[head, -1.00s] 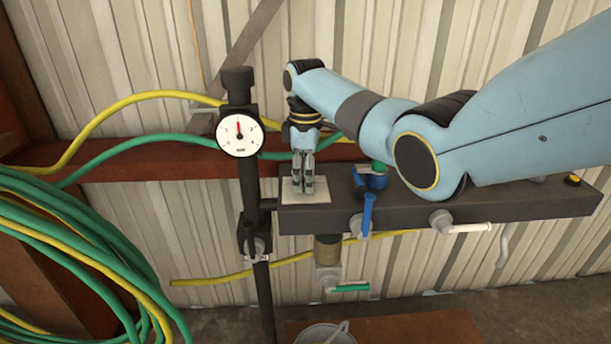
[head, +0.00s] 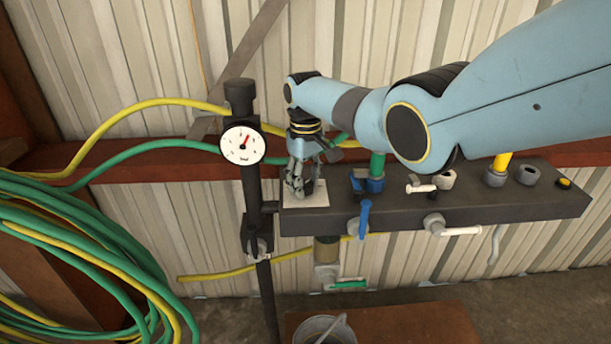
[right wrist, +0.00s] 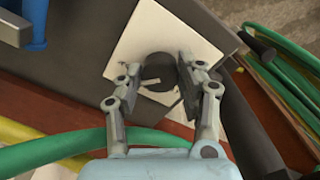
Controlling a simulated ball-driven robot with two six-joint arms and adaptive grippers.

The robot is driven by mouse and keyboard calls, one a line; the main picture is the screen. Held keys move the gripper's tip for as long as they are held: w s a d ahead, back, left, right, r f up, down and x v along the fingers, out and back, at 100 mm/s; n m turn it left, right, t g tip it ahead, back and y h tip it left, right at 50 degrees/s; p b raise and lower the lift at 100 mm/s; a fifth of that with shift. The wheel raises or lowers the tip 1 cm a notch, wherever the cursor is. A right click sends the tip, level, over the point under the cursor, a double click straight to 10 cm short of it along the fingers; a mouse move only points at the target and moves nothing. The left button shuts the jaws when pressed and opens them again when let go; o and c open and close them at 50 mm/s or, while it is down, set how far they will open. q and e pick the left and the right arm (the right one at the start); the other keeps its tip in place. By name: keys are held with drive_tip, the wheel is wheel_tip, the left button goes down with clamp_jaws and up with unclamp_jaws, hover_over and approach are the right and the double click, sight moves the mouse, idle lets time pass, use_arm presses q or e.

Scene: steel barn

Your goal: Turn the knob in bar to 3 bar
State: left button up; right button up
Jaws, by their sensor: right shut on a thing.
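The dark round knob (right wrist: 157,70) sits on a white square plate (right wrist: 205,52) and has a pale mark on its edge. In the head view the plate (head: 318,197) lies on the left end of the dark manifold (head: 400,208), and my gripper hides the knob. My right gripper (head: 297,190) reaches down over the plate, its two fingers on either side of the knob, shut on it. A white round gauge (head: 234,152) on the black post has a red needle pointing up and to the right; its numbers are too small to read surely. My left gripper is not in view.
Right of the plate, a blue lever (head: 365,217) and a white-handled tap (head: 461,231) stick out from the manifold. The black post (head: 250,195) stands close on the left. Green and yellow hoses (head: 75,255) hang at the far left. A bucket (head: 318,330) stands below.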

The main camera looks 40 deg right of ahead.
sight(305, 183)
drive_tip(key=shift+m+p, duration=0.3)
drive_tip(key=shift+m, duration=0.8)
drive_tip(key=o, duration=1.2)
drive_tip(key=shift+c, duration=0.2)
wheel_tip(305, 183, up, 12)
